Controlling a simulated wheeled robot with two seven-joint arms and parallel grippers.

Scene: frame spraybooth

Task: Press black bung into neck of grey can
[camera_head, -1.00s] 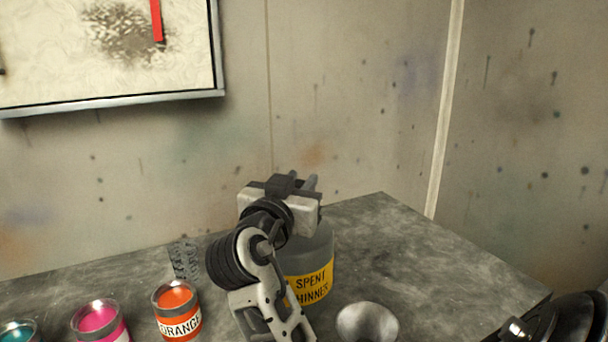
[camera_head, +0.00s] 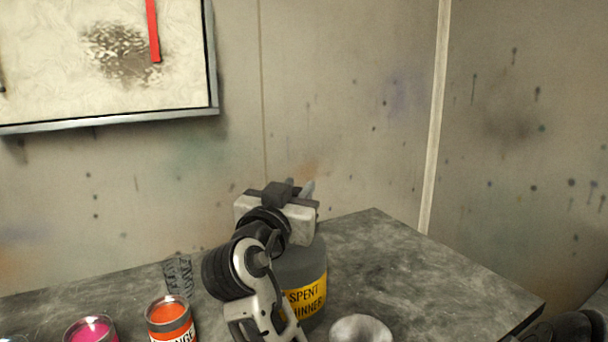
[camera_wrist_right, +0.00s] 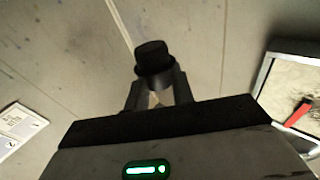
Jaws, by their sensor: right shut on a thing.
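The grey can (camera_head: 303,264), with a yellow "SPENT THINNER" label, stands on the bench. My right gripper (camera_head: 300,189) is above the can in the head view, its fingers pointing up and away. Its hand and wrist cover the can's top left, and the neck cannot be seen. In the right wrist view the black bung (camera_wrist_right: 152,58) sits at the fingertips of my right gripper (camera_wrist_right: 158,88), which is shut on it. The bung cannot be made out in the head view. My left gripper is not in view.
An orange paint can (camera_head: 170,318) and a pink one (camera_head: 90,330) stand at the front left. A pale metal cup (camera_head: 360,330) is in front of the grey can. The grey bench (camera_head: 430,275) is clear to the right. A framed panel (camera_head: 105,65) hangs on the wall.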

